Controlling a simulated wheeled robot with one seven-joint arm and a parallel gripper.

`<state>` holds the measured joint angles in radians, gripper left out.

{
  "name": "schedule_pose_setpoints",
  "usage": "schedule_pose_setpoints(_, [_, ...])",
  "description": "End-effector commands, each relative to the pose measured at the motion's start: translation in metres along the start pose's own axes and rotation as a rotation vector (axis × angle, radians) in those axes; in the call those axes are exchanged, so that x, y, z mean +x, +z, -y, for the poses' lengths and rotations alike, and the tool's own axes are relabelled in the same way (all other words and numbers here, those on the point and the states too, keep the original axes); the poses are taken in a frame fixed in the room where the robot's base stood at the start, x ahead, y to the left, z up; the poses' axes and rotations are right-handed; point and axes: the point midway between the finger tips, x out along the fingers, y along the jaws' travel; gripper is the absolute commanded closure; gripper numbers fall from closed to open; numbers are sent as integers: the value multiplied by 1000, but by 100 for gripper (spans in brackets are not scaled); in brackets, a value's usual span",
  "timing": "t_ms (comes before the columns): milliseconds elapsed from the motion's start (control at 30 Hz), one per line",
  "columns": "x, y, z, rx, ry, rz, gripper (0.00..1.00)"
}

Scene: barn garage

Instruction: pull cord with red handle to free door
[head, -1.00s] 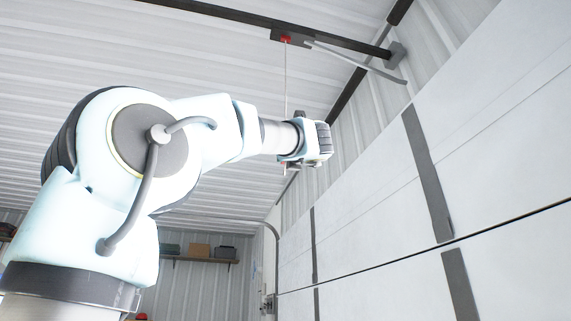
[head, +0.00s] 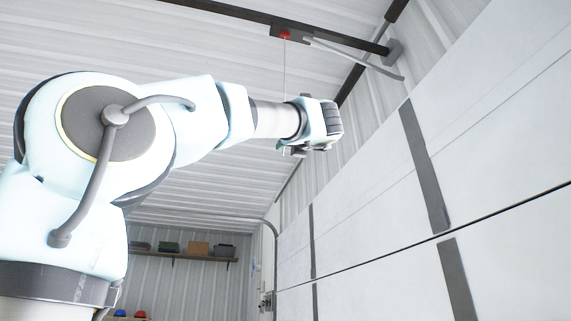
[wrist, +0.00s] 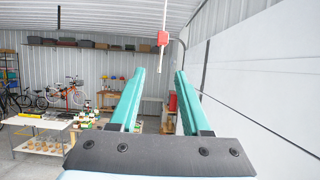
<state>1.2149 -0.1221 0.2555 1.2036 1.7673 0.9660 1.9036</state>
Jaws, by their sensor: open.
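The red handle (wrist: 162,38) hangs on a thin cord (wrist: 164,14) in the wrist view, with a short pale piece below it. It appears ahead of my gripper (wrist: 160,73), in line with the gap between the two green fingers and slightly above the tips. The fingers are open and nothing is seen held. In the head view the cord (head: 285,75) drops from a red piece on the dark overhead rail trolley (head: 290,31) to behind my wrist, which hides the handle there. The white door (head: 370,200) is closed on the right.
A dark rail (head: 230,15) runs under the ceiling, and a curved arm (head: 355,58) links the trolley toward the door. In the wrist view, a white table (wrist: 35,122), a bicycle (wrist: 68,92) and a wall shelf (wrist: 85,45) stand well back. Air around the handle looks clear.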

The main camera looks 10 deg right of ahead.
Motion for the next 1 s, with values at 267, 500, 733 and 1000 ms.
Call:
schedule_pose_setpoints(267, [-47, -3, 0, 0, -2, 0, 52])
schedule_pose_setpoints(500, [-56, 0, 0, 1, 0, 0, 52])
schedule_pose_setpoints(733, [-56, 0, 0, 1, 0, 0, 52])
schedule_pose_setpoints(1000, [-56, 0, 0, 1, 0, 0, 52])
